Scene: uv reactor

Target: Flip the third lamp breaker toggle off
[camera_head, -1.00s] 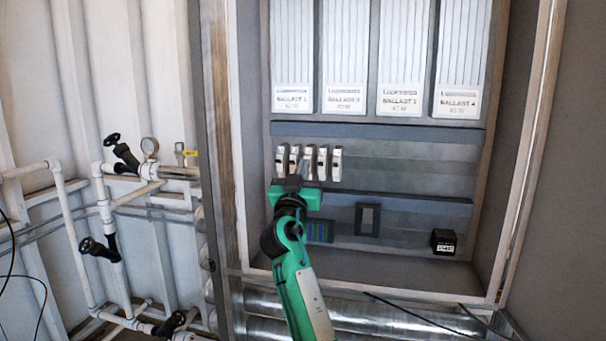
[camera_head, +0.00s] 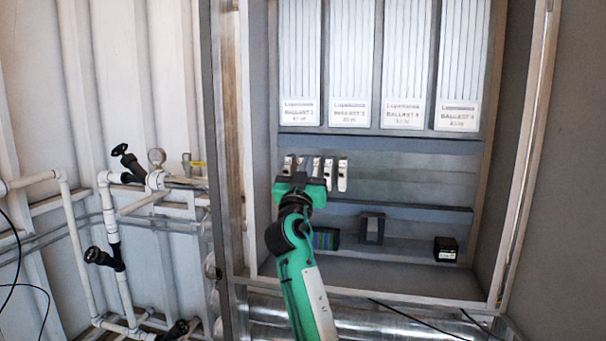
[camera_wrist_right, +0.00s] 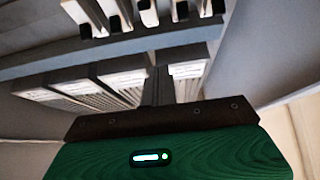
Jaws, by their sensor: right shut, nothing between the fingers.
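A row of several white breakers with dark toggles is mounted in the open cabinet, below the ballasts. The third breaker from the left (camera_head: 316,166) shows only its upper part, above my green right gripper (camera_head: 301,175). The gripper is shut and empty, just in front of the row, hiding the lower parts of the left breakers. In the right wrist view the shut fingers (camera_wrist_right: 158,85) are apart from the breakers (camera_wrist_right: 148,13) at the top edge. I cannot tell which way each toggle points. My left gripper is not in view.
Labelled ballasts (camera_head: 403,115) hang above the breakers. Below are a dark rail (camera_head: 400,212), a dark frame-like part (camera_head: 372,228) and a small black box (camera_head: 445,249). The panel right of the breakers is clear. White pipes with black valves (camera_head: 128,160) stand left of the cabinet.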

